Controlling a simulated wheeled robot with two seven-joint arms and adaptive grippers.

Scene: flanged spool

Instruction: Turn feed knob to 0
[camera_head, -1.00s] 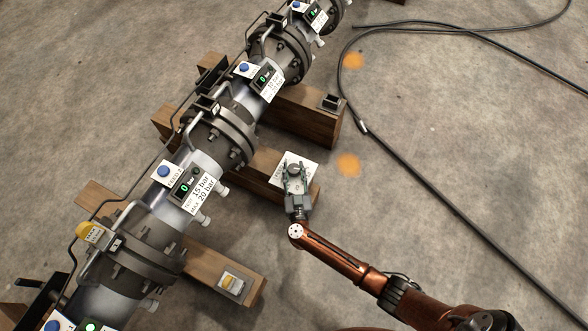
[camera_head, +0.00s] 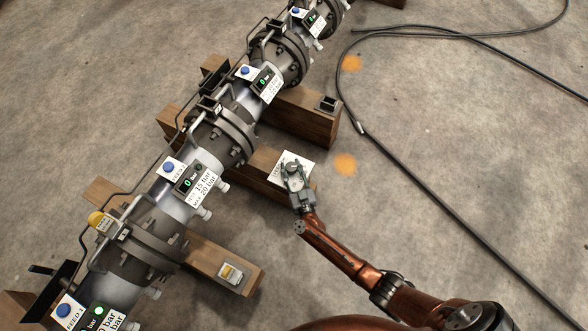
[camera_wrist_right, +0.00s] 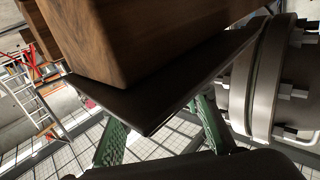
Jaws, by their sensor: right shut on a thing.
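The knob (camera_head: 292,166) is a small grey round part on a white plate (camera_head: 303,158), at the end of a wooden beam (camera_head: 262,160) right of the pipe. My right gripper (camera_head: 294,173) comes from the lower right in the head view and is shut on the knob. Its fingers cover part of the knob, and the plate's scale and the knob's setting are too small to read. In the right wrist view the green finger pads (camera_wrist_right: 111,143) show below a dark plate edge (camera_wrist_right: 150,108); the knob is hidden there. My left gripper is not in view.
A flanged pipe (camera_head: 180,205) with blue buttons and small displays runs diagonally on wooden beams. A black cable (camera_head: 430,205) lies on the floor at right.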

